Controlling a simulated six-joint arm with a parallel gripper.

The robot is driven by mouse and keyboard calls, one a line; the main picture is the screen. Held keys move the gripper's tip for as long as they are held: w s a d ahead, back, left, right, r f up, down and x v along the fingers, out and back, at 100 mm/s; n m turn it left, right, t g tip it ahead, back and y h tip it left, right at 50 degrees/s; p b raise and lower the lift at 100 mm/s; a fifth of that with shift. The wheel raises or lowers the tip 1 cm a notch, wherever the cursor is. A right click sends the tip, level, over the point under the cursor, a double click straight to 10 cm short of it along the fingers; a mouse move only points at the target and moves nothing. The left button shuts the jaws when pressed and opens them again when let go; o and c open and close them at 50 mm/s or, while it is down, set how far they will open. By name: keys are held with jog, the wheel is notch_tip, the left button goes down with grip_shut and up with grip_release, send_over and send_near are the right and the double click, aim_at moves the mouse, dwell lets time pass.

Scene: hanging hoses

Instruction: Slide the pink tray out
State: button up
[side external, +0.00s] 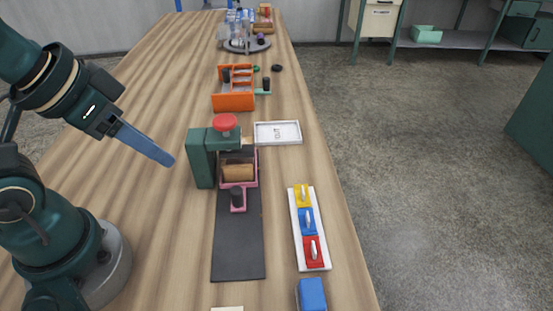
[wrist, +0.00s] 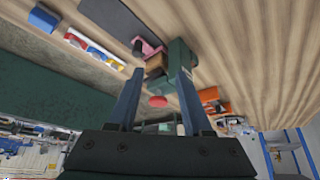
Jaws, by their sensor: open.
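The pink tray (side external: 254,180) sits under the green press (side external: 201,158), which has a red knob (side external: 224,122) on top. A tan block (side external: 238,172) lies in the tray. My gripper (side external: 170,160) is in the air left of the press, apart from the tray, pointing down and right. In the wrist view, my gripper (wrist: 160,72) shows two spread blue fingers with nothing held; the pink tray (wrist: 152,49) shows beyond them.
A white shallow tray (side external: 292,124) stands right of the press. An orange caddy (side external: 233,101) stands behind. A white strip with yellow, blue and red handled pieces (side external: 308,222) lies at right, near the table edge. The dark mat is bare.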

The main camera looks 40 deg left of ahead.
jog(key=shift+o, duration=0.6)
jog(key=w+d+f+n+g, duration=0.1)
jog(key=w+n, duration=0.2)
jog(key=w+d+f+n+g, duration=0.1)
jog(key=w+n, duration=0.2)
jog(key=w+d+f+n+g, duration=0.1)
jog(key=w+n, duration=0.2)
jog(key=shift+w+d+f+g, duration=0.25)
jog(key=shift+w+d+g, duration=0.05)
jog(key=shift+d, duration=0.1)
jog(key=g, duration=0.2)
send_over(236, 190)
jog(key=f, duration=0.4)
jog(key=shift+w+a, duration=0.1)
jog(key=shift+w, duration=0.15)
jog(key=shift+s+f, duration=0.2)
jog(key=shift+f, duration=2.85)
